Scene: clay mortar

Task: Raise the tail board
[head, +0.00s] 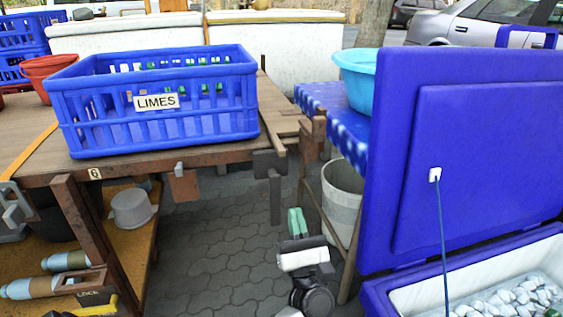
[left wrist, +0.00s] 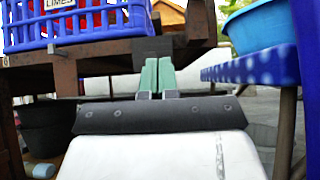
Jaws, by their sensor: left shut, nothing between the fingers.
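A wooden table (head: 30,150) stands at the left, and a narrow wooden board (head: 290,122) sits along its right end. I cannot tell for sure that this is the tail board. A dark block (head: 268,162) is at the table's near right corner, with another dark piece (head: 275,195) hanging below it. My left gripper (head: 297,220) points up with its green fingers together, empty, below and a little right of that corner. In the left wrist view, the fingers (left wrist: 157,75) stand just under or in front of a dark block (left wrist: 152,47); contact is unclear. My right gripper is out of view.
A blue LIMES crate (head: 155,125) stands on the table. To the right are a blue-clothed table (head: 318,100) with a turquoise basin (head: 356,80), a pale bucket (head: 342,190) and an open blue cooler (head: 400,290). Paving shows between the tables.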

